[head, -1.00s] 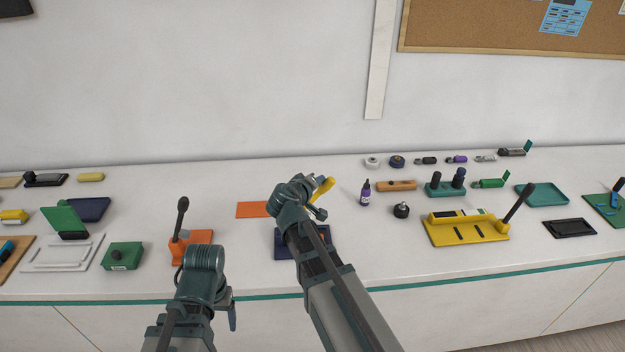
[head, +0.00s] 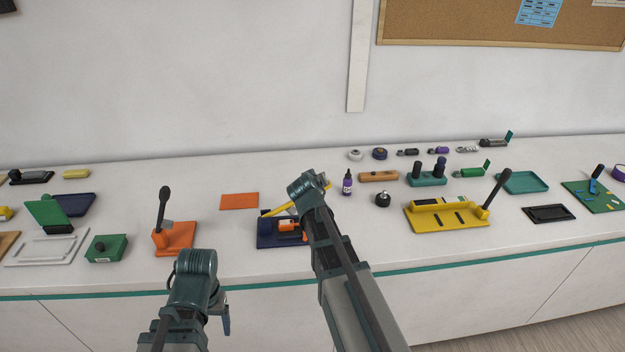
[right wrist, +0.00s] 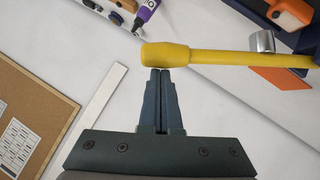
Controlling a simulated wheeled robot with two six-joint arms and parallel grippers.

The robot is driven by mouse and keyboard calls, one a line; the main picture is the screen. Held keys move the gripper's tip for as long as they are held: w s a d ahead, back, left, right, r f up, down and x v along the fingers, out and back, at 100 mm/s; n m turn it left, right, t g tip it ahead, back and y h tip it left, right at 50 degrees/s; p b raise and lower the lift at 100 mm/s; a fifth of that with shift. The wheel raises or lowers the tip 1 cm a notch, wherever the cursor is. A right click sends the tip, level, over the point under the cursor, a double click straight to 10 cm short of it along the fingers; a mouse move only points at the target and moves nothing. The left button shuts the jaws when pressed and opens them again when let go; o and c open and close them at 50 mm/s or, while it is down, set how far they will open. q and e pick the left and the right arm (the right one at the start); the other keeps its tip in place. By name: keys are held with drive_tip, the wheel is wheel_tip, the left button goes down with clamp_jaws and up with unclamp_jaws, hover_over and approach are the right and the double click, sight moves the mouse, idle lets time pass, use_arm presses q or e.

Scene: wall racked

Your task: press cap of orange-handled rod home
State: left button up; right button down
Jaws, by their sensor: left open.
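A navy press (head: 268,238) stands on the bench with an orange piece (head: 288,225) on it, perhaps the rod's handle. The rod's cap cannot be made out. A long yellow lever (head: 303,206) crosses above the press, slanting up to the right; its thick end (right wrist: 165,55) shows in the right wrist view. My right gripper (right wrist: 160,74) is shut with nothing between its fingers. Its tips are at the lever's thick end; contact cannot be told. In the head view its fingers are hidden behind my right wrist. My left gripper (head: 226,318) is low at the bench front, apart from the press.
An orange press (head: 175,238) with a black lever stands left of the navy press. An orange mat (head: 239,201) lies behind it. A purple bottle (head: 347,184), a black knob (head: 383,199) and a yellow fixture (head: 445,217) stand to the right.

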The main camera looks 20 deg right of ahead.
use_arm(q)
wheel_tip(320, 180, down, 10)
drive_tip(key=b, duration=0.9)
use_arm(e)
drive_tip(key=s+d+f+m+y, duration=0.1)
drive_tip(key=d+f, duration=0.4)
drive_tip(key=f, duration=0.6)
drive_tip(key=shift+s+m+y, duration=0.25)
drive_tip(key=shift+m+y, duration=0.15)
drive_tip(key=shift+y, duration=0.1)
drive_tip(key=shift+f, duration=0.15)
use_arm(q)
wheel_tip(320, 180, up, 10)
drive_tip(key=p, duration=0.9)
drive_tip(key=shift+f, duration=0.2)
use_arm(e)
drive_tip(key=s+a+r, duration=0.1)
drive_tip(key=s+r, duration=0.5)
drive_tip(key=r, duration=0.3)
drive_tip(key=shift+s+a+r, duration=0.15)
drive_tip(key=shift+s+r, duration=0.05)
drive_tip(key=shift+r, duration=0.2)
use_arm(q)
drive_tip(key=shift+d, duration=0.1)
